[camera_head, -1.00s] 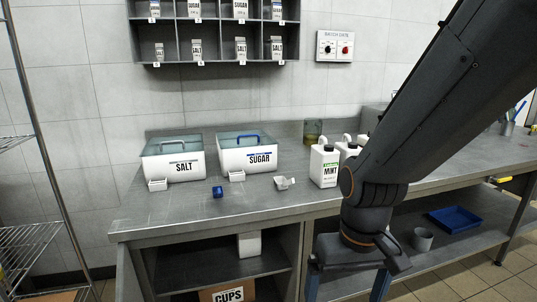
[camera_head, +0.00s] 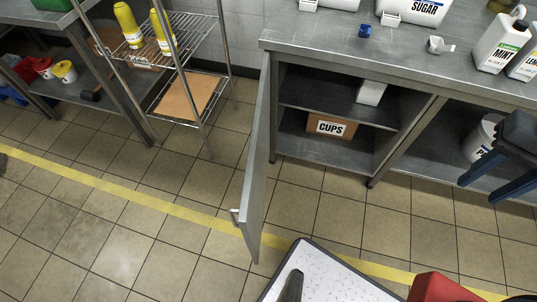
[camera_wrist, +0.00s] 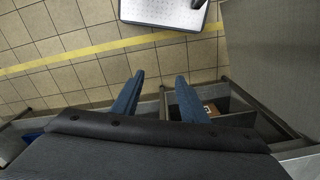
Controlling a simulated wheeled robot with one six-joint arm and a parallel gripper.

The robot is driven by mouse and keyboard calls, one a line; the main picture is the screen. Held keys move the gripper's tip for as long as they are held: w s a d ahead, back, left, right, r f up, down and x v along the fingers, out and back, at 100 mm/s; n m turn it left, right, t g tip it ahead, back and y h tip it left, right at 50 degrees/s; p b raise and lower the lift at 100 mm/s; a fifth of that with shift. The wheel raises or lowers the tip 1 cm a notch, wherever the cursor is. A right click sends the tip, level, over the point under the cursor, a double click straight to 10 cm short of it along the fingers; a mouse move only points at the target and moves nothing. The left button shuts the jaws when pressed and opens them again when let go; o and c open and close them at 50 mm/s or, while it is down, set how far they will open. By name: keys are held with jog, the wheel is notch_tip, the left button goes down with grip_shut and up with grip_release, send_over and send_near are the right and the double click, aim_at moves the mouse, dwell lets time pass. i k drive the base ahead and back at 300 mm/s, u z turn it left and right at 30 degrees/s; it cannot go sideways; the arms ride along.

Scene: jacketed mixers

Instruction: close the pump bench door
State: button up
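The pump bench door (camera_head: 258,165) stands wide open in the head view. It swings out from the left edge of the lower cabinet, roughly square to the bench front, with a small handle (camera_head: 236,216) near its free edge. A grey panel on the right of the wrist view (camera_wrist: 275,50) appears to be this door. My gripper (camera_head: 480,192) is at the right edge of the head view, in front of the bench and well to the right of the door. Its two blue fingers are apart and empty in the wrist view (camera_wrist: 160,78).
The open cabinet holds a CUPS box (camera_head: 331,127) and a white container (camera_head: 371,92). A wire rack (camera_head: 180,95) stands left of the door. The tiled floor (camera_head: 150,235) left of the door is clear. My white-topped base is at the bottom.

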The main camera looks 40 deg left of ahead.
aim_at(251, 211)
jog(key=z, duration=1.2)
jog(key=k, duration=1.55)
jog(key=u, duration=1.9)
jog(key=i, duration=0.5)
jog(key=u, duration=0.2)
jog(key=k, duration=0.7)
jog(key=z, duration=0.3)
